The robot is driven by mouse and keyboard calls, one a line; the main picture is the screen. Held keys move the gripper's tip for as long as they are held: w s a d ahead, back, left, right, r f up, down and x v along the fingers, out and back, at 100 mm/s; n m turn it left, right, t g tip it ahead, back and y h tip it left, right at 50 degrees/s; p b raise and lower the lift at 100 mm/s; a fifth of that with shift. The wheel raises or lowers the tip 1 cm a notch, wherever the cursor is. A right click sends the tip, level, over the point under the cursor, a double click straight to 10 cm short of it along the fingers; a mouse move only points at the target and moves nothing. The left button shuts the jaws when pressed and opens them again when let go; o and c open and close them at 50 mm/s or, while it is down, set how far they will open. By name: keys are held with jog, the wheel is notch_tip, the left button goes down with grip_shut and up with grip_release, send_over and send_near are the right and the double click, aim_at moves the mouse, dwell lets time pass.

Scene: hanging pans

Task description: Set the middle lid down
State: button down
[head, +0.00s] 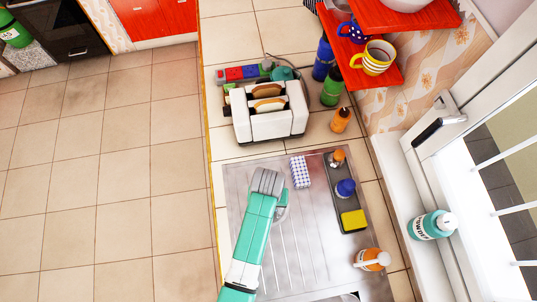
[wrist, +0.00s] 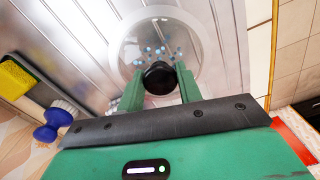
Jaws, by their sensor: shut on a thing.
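A clear round glass lid (wrist: 203,52) with blue dots around its centre and a black knob (wrist: 159,78) shows in the wrist view. My gripper (wrist: 159,86) has its two green fingers on either side of the knob and is shut on it. The lid is over the ribbed metal draining board (wrist: 78,45). I cannot tell whether it touches the board. In the head view my green and white arm reaches over the draining board (head: 310,238), and I cannot make out the lid there.
A white toaster (head: 270,124) stands behind the board. The counter drops to the floor (head: 120,200) at left.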

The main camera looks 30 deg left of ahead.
jog(key=shift+w+a, duration=0.1)
jog(key=shift+w, duration=0.05)
jog(key=shift+w+a+f, duration=0.1)
jog(key=shift+w+f, duration=0.05)
jog(key=shift+f, duration=0.75)
jog(key=shift+w+f, duration=0.1)
jog(key=shift+f, duration=0.75)
jog(key=shift+f, duration=0.15)
jog(key=c, duration=0.9)
grip_release()
jog(key=shift+c, duration=0.2)
notch_tip(320, 180, up, 12)
jog(key=shift+r+p, duration=0.15)
jog(key=shift+p, duration=0.3)
